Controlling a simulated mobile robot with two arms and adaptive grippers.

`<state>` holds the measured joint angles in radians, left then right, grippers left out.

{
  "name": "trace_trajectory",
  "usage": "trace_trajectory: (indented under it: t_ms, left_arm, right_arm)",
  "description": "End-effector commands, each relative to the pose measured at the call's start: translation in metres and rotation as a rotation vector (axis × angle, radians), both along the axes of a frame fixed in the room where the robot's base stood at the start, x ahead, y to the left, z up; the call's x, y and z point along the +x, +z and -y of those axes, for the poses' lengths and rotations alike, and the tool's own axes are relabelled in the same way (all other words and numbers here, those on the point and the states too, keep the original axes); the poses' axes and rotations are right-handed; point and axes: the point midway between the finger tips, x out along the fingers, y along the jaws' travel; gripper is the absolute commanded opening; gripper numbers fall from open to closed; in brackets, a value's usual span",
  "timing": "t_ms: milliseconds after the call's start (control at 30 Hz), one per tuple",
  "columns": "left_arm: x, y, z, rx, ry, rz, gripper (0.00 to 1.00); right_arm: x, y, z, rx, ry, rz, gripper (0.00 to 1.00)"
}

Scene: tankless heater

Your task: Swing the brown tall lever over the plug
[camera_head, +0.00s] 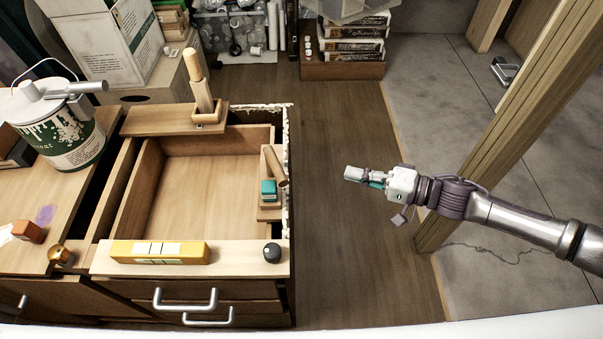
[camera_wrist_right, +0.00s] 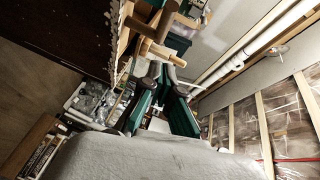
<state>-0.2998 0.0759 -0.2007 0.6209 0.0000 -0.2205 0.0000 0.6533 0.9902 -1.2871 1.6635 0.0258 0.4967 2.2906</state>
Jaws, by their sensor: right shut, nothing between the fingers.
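A tall light-brown wooden lever (camera_head: 197,82) stands upright on a wooden board at the back edge of the open box. A shorter brown wooden peg or lever (camera_head: 274,166) leans on a small wooden block at the box's right side, beside a teal plug-like piece (camera_head: 268,190). I cannot tell for certain which part is the plug. My right gripper (camera_head: 352,174) is shut and empty, to the right of the box, apart from both levers. In the right wrist view its fingers (camera_wrist_right: 162,76) point toward wooden pegs (camera_wrist_right: 154,47). My left gripper is not in view.
A yellow block (camera_head: 160,252) and a dark round knob (camera_head: 272,252) sit on the box's front ledge. A paint-dripped can (camera_head: 62,130) stands at left. A wooden post (camera_head: 510,110) rises close to my right arm. Floor is clear between box and post.

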Motion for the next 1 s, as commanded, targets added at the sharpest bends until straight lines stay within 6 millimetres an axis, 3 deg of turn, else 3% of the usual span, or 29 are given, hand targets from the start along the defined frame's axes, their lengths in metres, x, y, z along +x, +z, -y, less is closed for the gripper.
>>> trace_trajectory:
  t_ms: [167, 567, 800, 1000]
  left_arm:
    - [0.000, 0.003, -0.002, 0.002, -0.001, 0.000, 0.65]
    - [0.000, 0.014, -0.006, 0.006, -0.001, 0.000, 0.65]
    - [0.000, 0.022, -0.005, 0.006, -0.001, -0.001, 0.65]
    - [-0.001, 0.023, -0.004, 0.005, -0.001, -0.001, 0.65]
  right_arm:
    - [0.007, 0.000, -0.013, 0.006, 0.000, -0.012, 0.00]
    - [0.041, -0.010, -0.088, 0.005, 0.000, -0.010, 0.00]
    - [0.030, -0.018, -0.118, 0.005, 0.000, -0.012, 0.00]
    - [0.028, -0.020, -0.125, 0.002, -0.003, -0.010, 0.00]
